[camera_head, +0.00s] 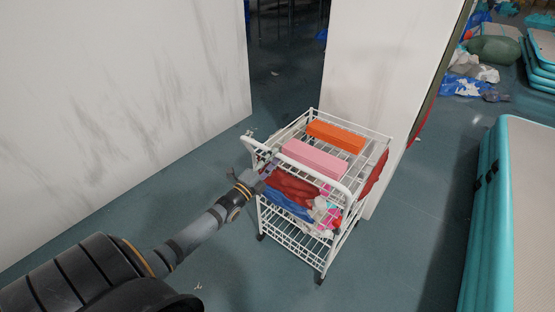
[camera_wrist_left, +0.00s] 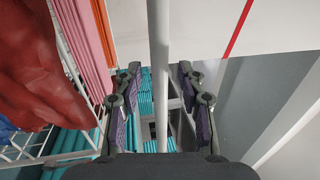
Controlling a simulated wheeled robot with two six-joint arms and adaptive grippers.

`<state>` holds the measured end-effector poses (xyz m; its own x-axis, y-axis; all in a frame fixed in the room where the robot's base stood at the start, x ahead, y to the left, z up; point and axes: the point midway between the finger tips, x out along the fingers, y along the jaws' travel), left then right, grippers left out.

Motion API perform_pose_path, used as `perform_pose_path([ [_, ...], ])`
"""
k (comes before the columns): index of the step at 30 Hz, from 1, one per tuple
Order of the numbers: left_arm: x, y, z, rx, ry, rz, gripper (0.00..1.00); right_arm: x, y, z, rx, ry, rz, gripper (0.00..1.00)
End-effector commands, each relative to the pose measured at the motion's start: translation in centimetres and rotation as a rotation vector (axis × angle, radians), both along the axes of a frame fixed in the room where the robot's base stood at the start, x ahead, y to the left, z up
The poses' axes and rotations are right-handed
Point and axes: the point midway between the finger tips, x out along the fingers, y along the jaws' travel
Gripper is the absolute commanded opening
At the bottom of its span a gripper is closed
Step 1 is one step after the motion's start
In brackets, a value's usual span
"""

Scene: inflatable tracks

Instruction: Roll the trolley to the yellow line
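The white wire trolley (camera_head: 290,241) stands on the floor near a white wall's end. An orange box (camera_head: 335,137) and a pink box (camera_head: 314,159) lie on its top; red, blue and light cloth-like items are below. Its white handle (camera_head: 318,177) faces my side. My left gripper (camera_head: 262,173) is at the handle's left part. In the left wrist view the handle bar (camera_wrist_left: 158,70) runs between the open fingers (camera_wrist_left: 159,100), with gaps on both sides. My right gripper is not in view. No yellow line shows in either view.
A long white wall (camera_head: 120,90) stands at left and a white panel (camera_head: 385,70) behind the trolley. A teal-edged mat stack (camera_head: 487,215) is at right. Blue bags and debris (camera_head: 470,75) lie far right. Floor is clear in front of the trolley.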

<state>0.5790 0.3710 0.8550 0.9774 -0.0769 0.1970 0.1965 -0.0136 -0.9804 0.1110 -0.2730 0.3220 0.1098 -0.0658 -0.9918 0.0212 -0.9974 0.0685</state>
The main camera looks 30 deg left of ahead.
Motion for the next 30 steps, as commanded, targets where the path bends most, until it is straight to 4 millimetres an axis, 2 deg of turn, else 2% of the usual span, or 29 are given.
perform_pose_path([
  [1,0.8,-0.1,-0.2,0.000,-0.003,0.000,0.40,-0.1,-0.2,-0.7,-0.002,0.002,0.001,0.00],
  [6,2.3,-0.2,0.3,-0.001,0.000,0.000,0.40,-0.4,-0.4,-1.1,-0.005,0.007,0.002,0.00],
  [14,2.4,-0.2,0.5,-0.001,0.002,0.000,0.40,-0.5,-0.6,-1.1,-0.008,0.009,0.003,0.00],
  [23,2.4,-0.2,0.4,-0.001,0.002,0.000,0.02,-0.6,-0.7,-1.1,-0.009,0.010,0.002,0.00],
  [30,2.4,-0.2,0.4,-0.001,0.002,0.000,0.00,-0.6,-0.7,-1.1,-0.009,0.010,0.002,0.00],
])
